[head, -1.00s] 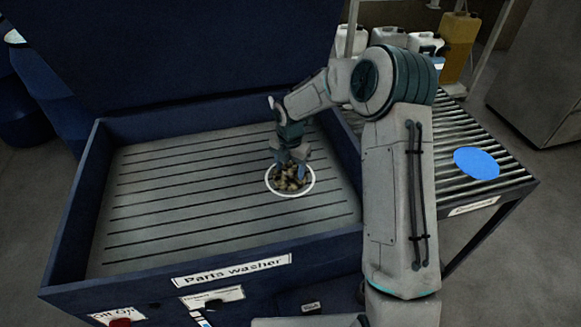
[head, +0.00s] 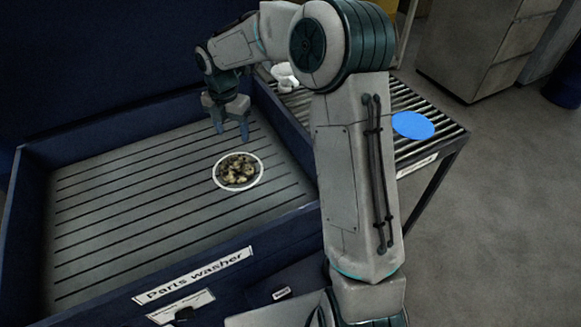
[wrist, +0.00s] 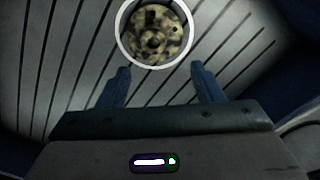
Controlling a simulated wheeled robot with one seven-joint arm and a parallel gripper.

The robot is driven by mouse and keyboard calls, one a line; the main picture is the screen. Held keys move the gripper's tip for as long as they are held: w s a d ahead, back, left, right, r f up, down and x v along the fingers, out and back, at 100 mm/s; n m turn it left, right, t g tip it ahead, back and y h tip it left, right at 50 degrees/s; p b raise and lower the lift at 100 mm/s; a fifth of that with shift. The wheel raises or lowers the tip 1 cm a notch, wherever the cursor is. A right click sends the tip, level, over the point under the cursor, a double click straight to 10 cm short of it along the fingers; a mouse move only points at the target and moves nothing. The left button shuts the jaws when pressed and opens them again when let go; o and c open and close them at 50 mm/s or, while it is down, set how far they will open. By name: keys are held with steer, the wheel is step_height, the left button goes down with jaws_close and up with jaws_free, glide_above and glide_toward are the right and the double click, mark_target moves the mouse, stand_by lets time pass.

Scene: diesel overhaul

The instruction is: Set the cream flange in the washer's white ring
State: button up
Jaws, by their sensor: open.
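The cream flange (head: 238,170), mottled with dark grime, lies inside the white ring (head: 262,178) on the slatted floor of the parts washer (head: 120,200). In the wrist view the flange (wrist: 154,34) sits within the ring (wrist: 122,38), with the ring showing around it. My gripper (head: 232,138) is open and empty, raised above the washer floor behind the ring. In the wrist view its two blue fingers (wrist: 163,82) are apart, with bare slats between them, and the flange is beyond the tips.
A roller conveyor (head: 440,140) with a blue disc (head: 413,125) stands to the right of the washer. White containers (head: 284,76) stand behind my arm. The washer's walls (head: 290,130) enclose the floor, which is clear on the left.

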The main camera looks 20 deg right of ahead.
steer(key=s+d+r+m+t+h, duration=0.1)
steer(key=s+d+r+m, duration=0.3)
steer(key=s+m, duration=0.35)
steer(key=s+d+r+m+t, duration=0.1)
steer(key=s+d+r+m, duration=0.25)
steer(key=s+m, duration=0.4)
steer(key=s+d+m+t+y, duration=0.1)
steer(key=s+d+m, duration=0.3)
steer(key=s+m, duration=0.9)
steer(key=shift+s, duration=0.4)
